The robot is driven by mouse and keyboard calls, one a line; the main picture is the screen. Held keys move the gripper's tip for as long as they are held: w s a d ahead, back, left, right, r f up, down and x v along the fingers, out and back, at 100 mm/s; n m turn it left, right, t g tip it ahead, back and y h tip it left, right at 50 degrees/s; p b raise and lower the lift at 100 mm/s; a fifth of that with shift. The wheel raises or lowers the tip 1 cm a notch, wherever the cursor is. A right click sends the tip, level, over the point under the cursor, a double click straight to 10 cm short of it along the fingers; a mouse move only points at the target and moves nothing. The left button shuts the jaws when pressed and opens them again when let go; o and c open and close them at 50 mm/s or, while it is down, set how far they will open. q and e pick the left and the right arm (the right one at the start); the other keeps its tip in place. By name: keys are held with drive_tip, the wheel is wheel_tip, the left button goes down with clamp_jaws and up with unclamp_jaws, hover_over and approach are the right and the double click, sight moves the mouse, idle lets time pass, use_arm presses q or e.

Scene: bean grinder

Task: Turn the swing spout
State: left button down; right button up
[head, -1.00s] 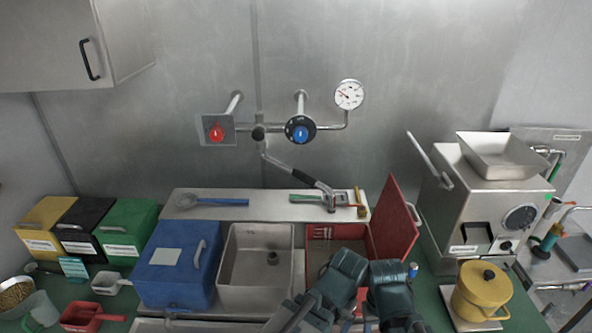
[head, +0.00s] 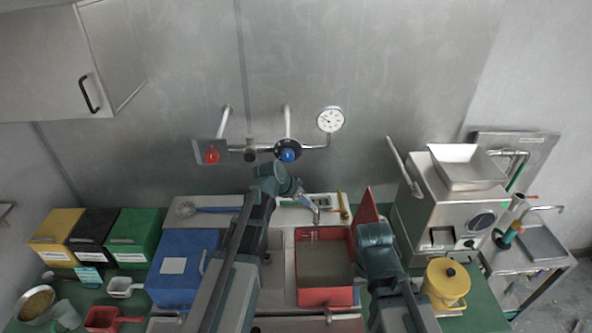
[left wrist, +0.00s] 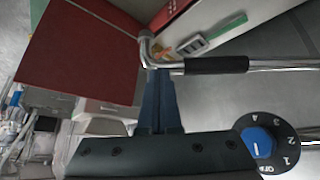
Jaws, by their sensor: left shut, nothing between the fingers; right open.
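The swing spout (head: 310,203) hangs from the wall tap and slants down to the right, its outlet near the back edge of the red basin. My left arm covers its upper part in the head view. In the left wrist view the spout's black sleeve (left wrist: 216,65) and bent metal end show clearly. My left gripper (left wrist: 158,74) is shut and empty, its tips beside the spout close to the bend; I cannot tell whether they touch. My right gripper (head: 372,262) is low at the right of the red basin; its fingers are largely hidden, and it is open.
The blue-knobbed valve (head: 288,154) and the red-knobbed valve (head: 212,155) are on the wall, with a gauge (head: 331,119). The red basin (head: 327,297) has a raised red lid (head: 367,205) beside it. A blue box (head: 183,280) stands left; a steel grinder (head: 440,205) stands right.

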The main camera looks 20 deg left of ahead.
use_arm(q)
drive_tip(key=w+a+r+t+p, duration=0.2)
drive_tip(key=w+a+r+p, duration=0.15)
drive_tip(key=a+r, duration=0.2)
use_arm(e)
wheel_tip(320, 180, up, 4)
drive_tip(key=b, duration=0.1)
use_arm(q)
drive_tip(key=w+f+b, duration=0.1)
drive_tip(key=f+b, duration=0.1)
drive_tip(key=w+d+f+b, duration=0.1)
drive_tip(key=f+b, duration=0.2)
drive_tip(key=w+f+b, duration=0.2)
drive_tip(key=b, duration=0.1)
drive_tip(key=shift+d+f, duration=0.15)
drive_tip(key=shift+f, duration=0.15)
drive_tip(key=shift+s, duration=0.25)
drive_tip(key=shift+w, duration=0.1)
use_arm(e)
wheel_tip(320, 180, down, 8)
